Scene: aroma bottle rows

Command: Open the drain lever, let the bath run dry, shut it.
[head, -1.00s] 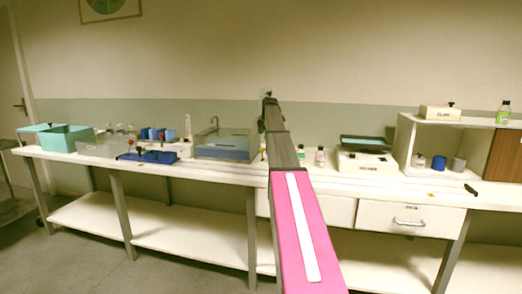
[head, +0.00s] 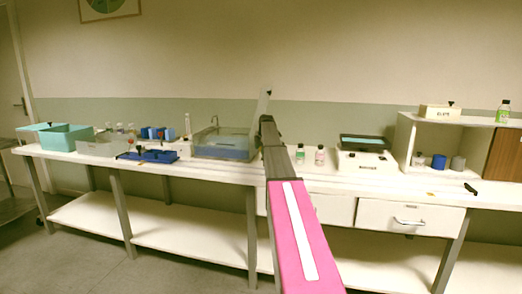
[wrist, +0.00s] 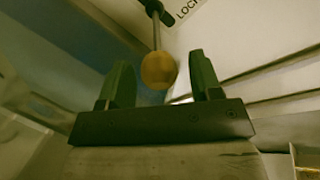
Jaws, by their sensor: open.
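The bath (head: 208,139) is a clear-walled tank on the bench, left of my arm in the head view, with blue in its lower part. In the wrist view, an orange ball knob (wrist: 158,70) on a thin metal rod shows between the green fingers of my gripper (wrist: 160,62); it looks like the drain lever's knob. The fingers are spread, with gaps on both sides of the knob. I cannot tell how deep the knob sits between them. In the head view my arm hides the lever and the gripper.
A tap (head: 214,121) stands behind the bath. Small bottles (head: 319,156) and a white device (head: 364,161) stand right of my arm. A black object (head: 471,188) lies near the bench's right front edge.

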